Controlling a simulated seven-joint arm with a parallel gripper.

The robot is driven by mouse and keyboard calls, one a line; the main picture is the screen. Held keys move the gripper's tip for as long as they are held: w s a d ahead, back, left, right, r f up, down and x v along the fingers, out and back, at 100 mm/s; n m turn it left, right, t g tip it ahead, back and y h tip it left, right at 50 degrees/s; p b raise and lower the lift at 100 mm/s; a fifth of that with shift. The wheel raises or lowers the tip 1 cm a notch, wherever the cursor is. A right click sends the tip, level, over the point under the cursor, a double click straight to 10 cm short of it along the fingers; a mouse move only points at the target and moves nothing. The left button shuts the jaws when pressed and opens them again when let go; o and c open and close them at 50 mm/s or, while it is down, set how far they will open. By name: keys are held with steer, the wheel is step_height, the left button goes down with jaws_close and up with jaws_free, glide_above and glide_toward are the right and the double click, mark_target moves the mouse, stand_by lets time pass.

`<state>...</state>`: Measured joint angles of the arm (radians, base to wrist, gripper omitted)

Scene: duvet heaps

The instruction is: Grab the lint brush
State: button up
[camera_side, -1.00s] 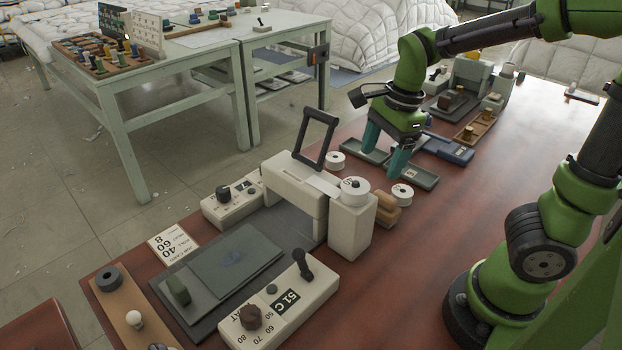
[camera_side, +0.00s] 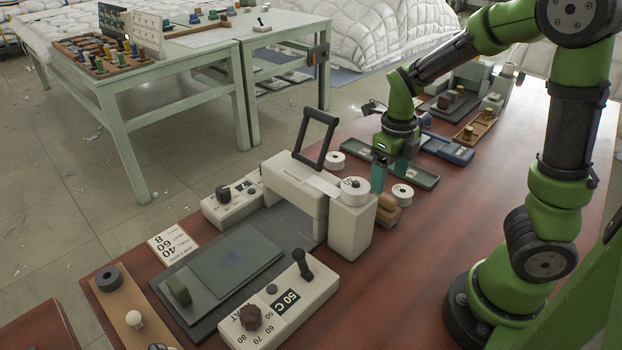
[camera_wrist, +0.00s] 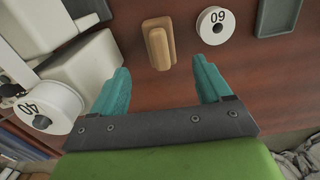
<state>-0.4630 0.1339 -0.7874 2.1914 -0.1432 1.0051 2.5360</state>
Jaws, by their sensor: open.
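The lint brush appears to be the tan wooden block with a raised grip (camera_side: 387,212), lying on the red-brown table just right of the white press. It also shows in the wrist view (camera_wrist: 156,45), upper middle, beyond the fingertips and between their lines. My gripper (camera_side: 381,178) is above the table on the far side of the brush, close to the press post. In the wrist view my gripper (camera_wrist: 160,78) has its two teal fingers wide apart with nothing between them. In the side view one finger is mostly hidden.
The white press (camera_side: 350,225) stands close left of the brush, with a labelled spool (camera_side: 355,188) on its post. Another spool (camera_side: 402,194) lies right of the brush. A grey-green tray (camera_side: 415,175) lies behind. The table's right front is clear.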

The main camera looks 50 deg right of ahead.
mark_target(386, 195)
step_height(386, 195, down, 9)
steer(key=shift+f, duration=0.1)
stand_by(0.4)
steer(key=shift+c, duration=0.3)
steer(key=c, duration=1)
